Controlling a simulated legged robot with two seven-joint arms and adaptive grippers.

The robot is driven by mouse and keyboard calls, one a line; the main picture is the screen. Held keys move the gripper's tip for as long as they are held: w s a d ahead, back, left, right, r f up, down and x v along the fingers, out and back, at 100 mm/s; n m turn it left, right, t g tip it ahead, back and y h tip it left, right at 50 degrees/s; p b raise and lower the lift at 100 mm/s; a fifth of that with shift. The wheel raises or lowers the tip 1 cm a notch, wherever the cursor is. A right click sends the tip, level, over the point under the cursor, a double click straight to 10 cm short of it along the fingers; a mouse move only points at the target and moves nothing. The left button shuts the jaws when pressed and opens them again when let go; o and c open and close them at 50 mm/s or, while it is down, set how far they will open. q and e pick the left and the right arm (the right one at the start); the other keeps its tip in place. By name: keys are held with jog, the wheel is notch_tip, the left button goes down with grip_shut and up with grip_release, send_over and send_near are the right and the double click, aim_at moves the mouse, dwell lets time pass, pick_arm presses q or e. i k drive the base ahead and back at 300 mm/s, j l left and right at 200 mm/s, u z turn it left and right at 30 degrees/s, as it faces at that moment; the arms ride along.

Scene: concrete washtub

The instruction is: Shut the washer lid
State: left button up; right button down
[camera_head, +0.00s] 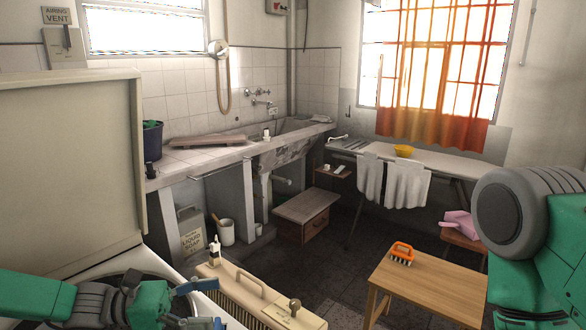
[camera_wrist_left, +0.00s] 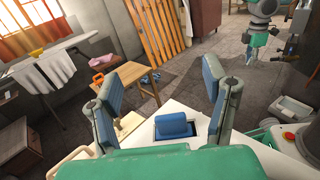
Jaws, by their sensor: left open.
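The washer lid (camera_head: 65,175) is a large beige panel at the left of the head view. It stands upright, raised at the back of the washer (camera_head: 75,266). The round drum opening shows partly below it, behind my left arm. My left gripper (camera_head: 199,304) is low in the head view, over the washer's front right part and apart from the lid. Its two blue-padded fingers (camera_wrist_left: 168,88) are spread and empty in the left wrist view. The lid is not seen in the wrist view.
A cream ribbed case (camera_head: 245,295) with a handle stands close right of the washer. A wooden table (camera_head: 430,290) holds an orange brush (camera_head: 402,253). The concrete washtub (camera_head: 290,140) and tiled counter run along the back wall. Dark floor lies open between.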

aim_at(72, 186)
jog(key=i+l, duration=0.2)
jog(key=l, duration=0.15)
jog(key=i+l+u, duration=0.15)
jog(key=l, duration=0.25)
jog(key=i+l, duration=0.2)
jog(key=l, duration=0.2)
jog(key=i+l+u, duration=0.1)
jog(key=l, duration=0.3)
jog(key=i+l+u, duration=0.15)
jog(key=l+u, duration=0.2)
jog(key=i+l+u, duration=0.15)
jog(key=l+u, duration=0.65)
jog(key=u, duration=0.15)
